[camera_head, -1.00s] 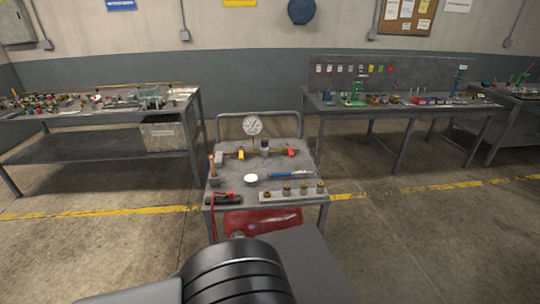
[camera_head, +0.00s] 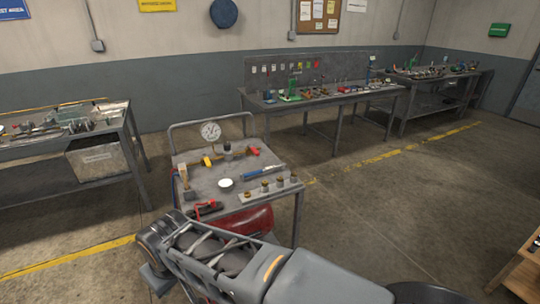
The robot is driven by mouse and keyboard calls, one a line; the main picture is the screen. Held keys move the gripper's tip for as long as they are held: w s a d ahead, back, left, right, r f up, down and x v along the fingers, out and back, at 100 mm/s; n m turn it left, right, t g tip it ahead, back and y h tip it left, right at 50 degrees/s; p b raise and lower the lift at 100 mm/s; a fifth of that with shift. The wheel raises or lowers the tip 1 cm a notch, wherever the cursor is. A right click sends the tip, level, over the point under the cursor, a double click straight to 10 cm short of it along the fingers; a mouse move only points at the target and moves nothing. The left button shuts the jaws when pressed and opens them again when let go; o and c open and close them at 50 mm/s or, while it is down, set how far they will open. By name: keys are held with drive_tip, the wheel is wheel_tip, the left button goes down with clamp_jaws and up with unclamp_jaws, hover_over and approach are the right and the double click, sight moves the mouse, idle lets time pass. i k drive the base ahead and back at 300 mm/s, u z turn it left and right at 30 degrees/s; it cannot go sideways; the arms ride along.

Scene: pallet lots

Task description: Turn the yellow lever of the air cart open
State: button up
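The air cart (camera_head: 205,178) is a small grey table with a hoop handle at its back. A round white gauge (camera_head: 211,131) stands on its brass pipe line. The yellow lever (camera_head: 207,161) is at the left part of this line; its exact angle is too small to tell. A red lever (camera_head: 254,150) is at the line's right end. My arm crosses the bottom of the picture in front of the cart. My gripper cannot be made out in this view.
On the cart top are a mallet (camera_head: 185,182), a white round dish (camera_head: 226,184), a blue-handled tool (camera_head: 262,172) and several brass fittings on a strip. A red tank (camera_head: 247,221) hangs below.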

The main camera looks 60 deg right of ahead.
sight(207, 161)
drive_tip(key=z, duration=0.5)
drive_tip(key=i, duration=1)
